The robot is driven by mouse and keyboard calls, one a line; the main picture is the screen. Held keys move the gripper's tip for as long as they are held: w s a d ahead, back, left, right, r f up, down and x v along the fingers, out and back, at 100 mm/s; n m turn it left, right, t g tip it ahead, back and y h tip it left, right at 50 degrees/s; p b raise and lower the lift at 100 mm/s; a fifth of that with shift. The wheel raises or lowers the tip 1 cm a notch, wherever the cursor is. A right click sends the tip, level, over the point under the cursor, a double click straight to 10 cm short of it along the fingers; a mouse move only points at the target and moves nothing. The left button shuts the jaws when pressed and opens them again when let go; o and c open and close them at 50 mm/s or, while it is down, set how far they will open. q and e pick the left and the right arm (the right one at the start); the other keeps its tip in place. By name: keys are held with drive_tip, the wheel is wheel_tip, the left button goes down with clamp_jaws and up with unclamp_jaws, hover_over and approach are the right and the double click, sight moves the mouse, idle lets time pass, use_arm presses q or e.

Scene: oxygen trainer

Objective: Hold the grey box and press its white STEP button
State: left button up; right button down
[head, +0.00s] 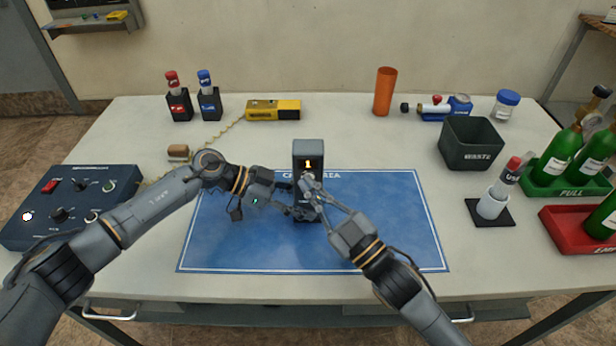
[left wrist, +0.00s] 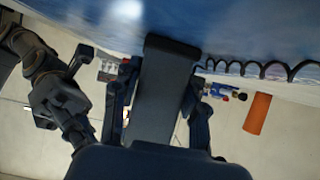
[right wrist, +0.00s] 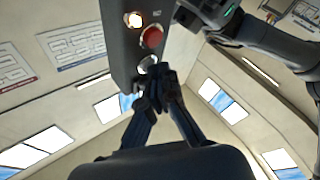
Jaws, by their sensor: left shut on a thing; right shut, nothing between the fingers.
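The grey box (head: 309,147) stands upright over the blue mat, its lit display showing an orange "1". My left gripper (head: 286,199) is shut on the grey box from the left; the left wrist view shows the box (left wrist: 165,90) between its fingers. My right gripper (head: 311,186) is shut and empty in front of the box's face. In the right wrist view the white button (right wrist: 148,64) sits below a red button (right wrist: 152,37). The right fingertips (right wrist: 158,84) are at the white button's lower edge and partly cover it; I cannot tell if they touch it.
The blue mat (head: 220,245) lies under both grippers. A blue control box (head: 75,200) is at left, a yellow meter (head: 272,109) behind. The mat's right side is clear.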

idle(0.4)
drive_tip(key=shift+s, duration=0.8)
drive_tip(key=shift+s, duration=2.5)
drive_tip(key=shift+a, duration=0.1)
drive_tip(key=s, duration=0.3)
drive_tip(key=shift+s, duration=0.35)
drive_tip(key=shift+w, duration=0.1)
drive_tip(key=w, duration=0.8)
drive_tip(key=shift+w, duration=0.3)
